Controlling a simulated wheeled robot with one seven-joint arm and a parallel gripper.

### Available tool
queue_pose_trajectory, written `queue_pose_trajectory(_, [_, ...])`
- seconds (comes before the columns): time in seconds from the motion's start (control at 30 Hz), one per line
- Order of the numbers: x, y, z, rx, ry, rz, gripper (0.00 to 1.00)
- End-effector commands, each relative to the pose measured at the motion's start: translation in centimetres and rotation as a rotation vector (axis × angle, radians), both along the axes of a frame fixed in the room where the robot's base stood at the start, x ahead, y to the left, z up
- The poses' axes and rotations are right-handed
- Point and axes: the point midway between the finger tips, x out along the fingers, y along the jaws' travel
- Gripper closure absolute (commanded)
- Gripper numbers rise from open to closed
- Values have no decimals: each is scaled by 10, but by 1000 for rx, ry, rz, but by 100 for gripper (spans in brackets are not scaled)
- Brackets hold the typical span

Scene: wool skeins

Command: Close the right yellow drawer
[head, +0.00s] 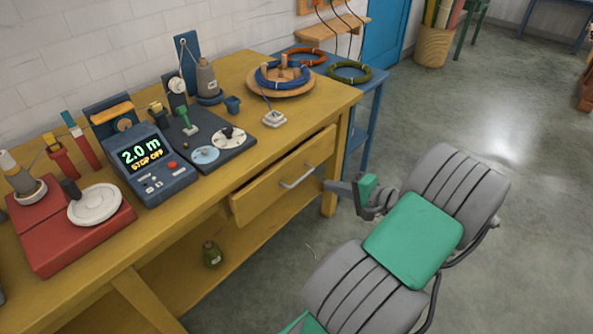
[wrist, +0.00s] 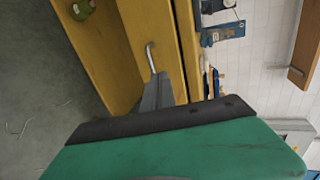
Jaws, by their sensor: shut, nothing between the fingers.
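The right yellow drawer (head: 290,177) is part of the yellow workbench (head: 225,80) and stands partly pulled out. It has a pale metal bar handle (head: 299,178) on its front. My gripper (head: 330,186) is shut and empty, at the right end of the drawer front near the handle. I cannot tell whether it touches the front. In the wrist view the drawer front (wrist: 140,40) and its handle (wrist: 151,57) show just beyond my grey fingers (wrist: 158,93). My green and grey arm fills the right of the head view.
On the bench stand a blue meter reading "2.0 m" (head: 148,165), a red device (head: 70,235) and a wooden disc with blue wool (head: 281,81). A green bottle (head: 212,253) sits on the lower shelf. A blue side table (head: 365,105) stands behind.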

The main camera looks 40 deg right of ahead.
Motion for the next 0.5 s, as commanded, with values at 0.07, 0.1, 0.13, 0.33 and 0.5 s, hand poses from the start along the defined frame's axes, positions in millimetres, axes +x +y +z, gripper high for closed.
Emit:
queue_pose_trajectory(0.07, [5,0,8,-10,-33,-1,100])
queue_pose_trajectory(0.1, [8,0,6,-14,-33,-3,100])
queue_pose_trajectory(0.13, [11,0,5,-15,-32,-2,100])
queue_pose_trajectory(0.33, [45,8,-8,-15,-30,2,100])
queue_pose_trajectory(0.5, [81,15,-19,-15,-29,3,100])
